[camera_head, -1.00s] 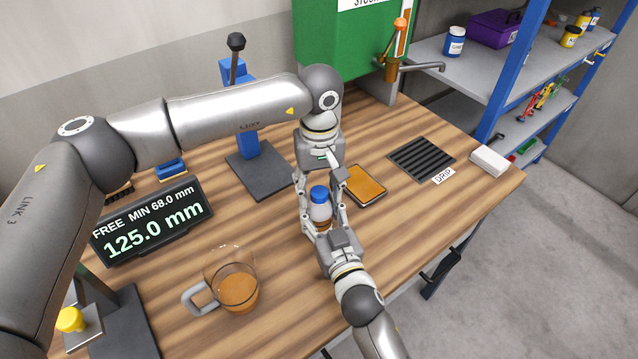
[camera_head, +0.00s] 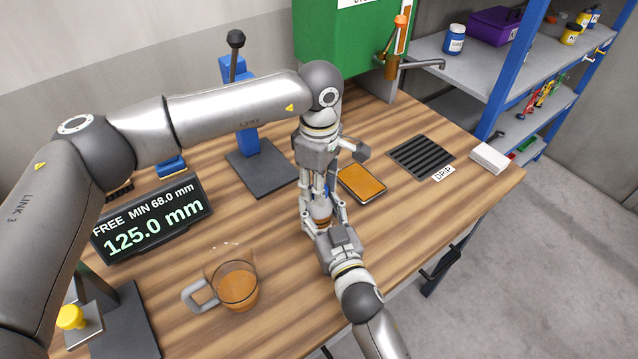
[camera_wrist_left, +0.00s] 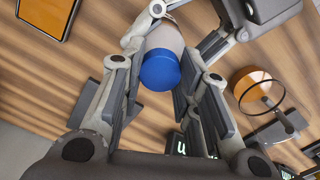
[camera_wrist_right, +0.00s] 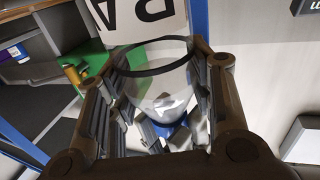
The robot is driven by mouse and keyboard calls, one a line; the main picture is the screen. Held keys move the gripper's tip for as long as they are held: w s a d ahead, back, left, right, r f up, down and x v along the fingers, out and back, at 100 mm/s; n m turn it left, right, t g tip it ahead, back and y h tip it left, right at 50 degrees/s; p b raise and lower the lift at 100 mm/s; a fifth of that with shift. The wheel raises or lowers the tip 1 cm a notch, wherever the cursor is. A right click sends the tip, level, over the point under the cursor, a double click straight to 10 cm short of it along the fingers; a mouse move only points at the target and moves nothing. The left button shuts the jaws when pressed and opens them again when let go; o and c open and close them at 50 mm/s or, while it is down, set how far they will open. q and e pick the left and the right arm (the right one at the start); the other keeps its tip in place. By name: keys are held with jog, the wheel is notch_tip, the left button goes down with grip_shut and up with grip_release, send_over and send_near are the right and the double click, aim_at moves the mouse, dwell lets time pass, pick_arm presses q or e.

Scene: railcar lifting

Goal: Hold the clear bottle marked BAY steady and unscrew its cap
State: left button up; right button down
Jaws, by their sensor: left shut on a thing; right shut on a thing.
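The clear bottle (camera_head: 322,221) stands upright on the wooden workbench, with amber liquid low in it. Its blue cap (camera_wrist_left: 160,70) shows between my left gripper's fingers in the left wrist view; in the head view the fingers mostly hide it. My left gripper (camera_head: 319,193) points down from above and is shut on the cap. My right gripper (camera_head: 323,213) comes in from the front and is shut on the bottle's body. In the right wrist view the clear bottle wall (camera_wrist_right: 155,90) lies between its fingers, below a white label with upside-down letters (camera_wrist_right: 140,20).
A glass mug (camera_head: 237,288) with amber liquid stands front left. An orange-topped pad (camera_head: 362,184) lies close to the grippers' right, with a black drip grate (camera_head: 421,158) beyond. A display (camera_head: 152,222) and a blue-posted stand (camera_head: 262,176) are to the left.

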pick_arm(q)
jog(key=n, duration=1.2)
jog(key=shift+n, duration=0.4)
jog(key=n, duration=1.4)
jog(key=shift+r, duration=0.1)
jog(key=shift+r, duration=0.1)
pick_arm(e)
jog(key=shift+f, duration=0.1)
pick_arm(q)
jog(key=shift+r, duration=1)
